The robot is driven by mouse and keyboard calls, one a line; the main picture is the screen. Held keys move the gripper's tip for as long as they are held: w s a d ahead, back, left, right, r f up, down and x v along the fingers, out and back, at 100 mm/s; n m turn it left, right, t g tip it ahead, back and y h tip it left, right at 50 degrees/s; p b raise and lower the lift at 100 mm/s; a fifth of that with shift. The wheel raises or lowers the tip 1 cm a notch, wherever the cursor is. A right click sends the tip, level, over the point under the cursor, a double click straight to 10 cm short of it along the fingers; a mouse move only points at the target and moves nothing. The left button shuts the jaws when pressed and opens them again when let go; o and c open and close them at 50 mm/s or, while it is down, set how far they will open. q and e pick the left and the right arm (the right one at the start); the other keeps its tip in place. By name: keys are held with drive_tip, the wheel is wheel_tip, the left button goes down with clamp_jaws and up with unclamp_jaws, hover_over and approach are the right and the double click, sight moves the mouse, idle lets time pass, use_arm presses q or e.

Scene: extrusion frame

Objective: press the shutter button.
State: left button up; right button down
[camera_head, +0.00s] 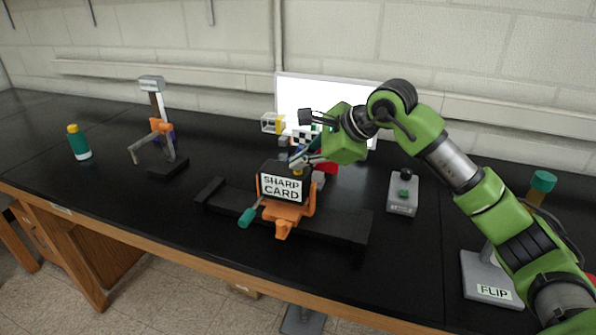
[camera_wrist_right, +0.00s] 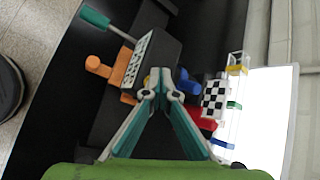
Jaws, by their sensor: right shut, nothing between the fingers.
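In the right wrist view the box (camera_wrist_right: 158,50) lies just beyond my fingertips. My right gripper (camera_head: 303,160) is shut and empty, with its tips close behind the box's top; it also shows in the wrist view (camera_wrist_right: 165,82). I cannot tell whether the tips touch the box. No shutter button shows clearly; the fingers may hide it. My left gripper is not in view.
A green-handled knob (camera_head: 246,217) sticks out at the holder's left. A checkered card (camera_wrist_right: 215,98) and a white panel (camera_head: 310,95) stand behind.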

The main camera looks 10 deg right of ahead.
sight(300, 172)
drive_tip(key=shift+f, duration=0.2)
idle(0.4)
drive_tip(key=shift+r+p, duration=0.35)
drive_tip(key=shift+r, duration=0.5)
drive_tip(key=shift+r+p, duration=1.6)
drive_tip(key=shift+r, duration=0.95)
drive_tip(key=shift+f, duration=0.1)
